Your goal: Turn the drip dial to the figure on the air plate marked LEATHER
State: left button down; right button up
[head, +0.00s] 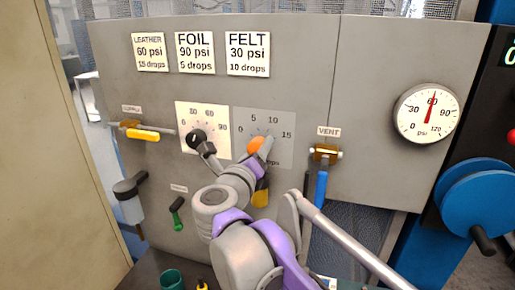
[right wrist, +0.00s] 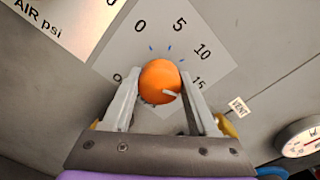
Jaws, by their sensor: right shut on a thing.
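The LEATHER plate (head: 150,52) reads 60 psi and 15 drops. The drip dial is an orange knob (right wrist: 160,82) on a grey plate (head: 284,150) marked 0, 5, 10 and 15; the knob also shows in the head view (head: 256,144). My right gripper (right wrist: 158,88) is shut on this knob, one finger on each side. A short white mark on the knob points right and slightly down in the right wrist view, to the side of the 15; its exact reading is hard to tell. My left gripper is not in view.
The black air knob (head: 196,136) is just left. The gauge (head: 427,113) needle stands near 60. A yellow supply lever (head: 142,134), blue vent lever (head: 321,188), green lever (head: 176,215) and blue wheel (head: 482,200) surround the panel. FOIL (head: 195,52) and FELT (head: 248,53) plates hang above.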

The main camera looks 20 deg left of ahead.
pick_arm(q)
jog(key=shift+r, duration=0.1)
pick_arm(e)
jog(key=shift+m, duration=0.3)
jog(key=o, duration=1.4)
jog(key=shift+c, duration=0.2)
jog(key=shift+s, duration=0.15)
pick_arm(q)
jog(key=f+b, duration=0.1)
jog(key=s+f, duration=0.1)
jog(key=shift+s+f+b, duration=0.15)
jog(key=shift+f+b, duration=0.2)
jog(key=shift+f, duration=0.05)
pick_arm(e)
jog(key=s, duration=1)
jog(key=shift+s, duration=0.3)
jog(key=shift+r, duration=0.1)
